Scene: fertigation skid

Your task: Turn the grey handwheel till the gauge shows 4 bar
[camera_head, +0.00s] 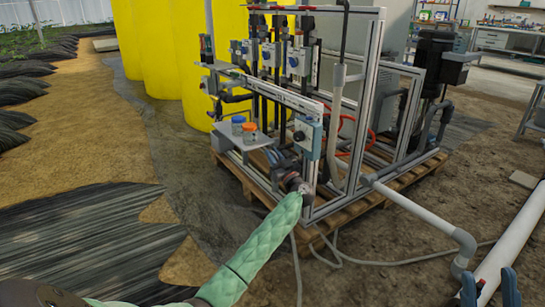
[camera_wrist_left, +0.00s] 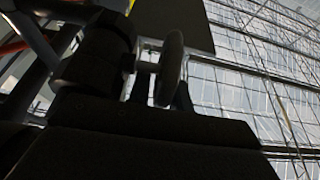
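In the left wrist view a grey handwheel (camera_wrist_left: 170,68) shows nearly edge-on, on a short stem from a dark valve body (camera_wrist_left: 100,55). My left gripper (camera_head: 301,187) is at the low front corner of the skid, at the end of the green-sleeved arm, close to dark pipe fittings (camera_head: 292,178). Its fingers are too dark and small to tell open from shut, or whether they touch the wheel. I cannot pick out the handwheel in the head view. A small round face (camera_head: 299,135) on a blue-grey box may be a gauge; no reading is legible.
The skid's metal frame (camera_head: 366,90) stands on a wooden pallet (camera_head: 345,212). A shelf (camera_head: 240,139) holds blue- and orange-capped containers. A grey pipe (camera_head: 415,208) runs along the right side, and hoses lie on the soil. Yellow tanks (camera_head: 160,50) stand behind.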

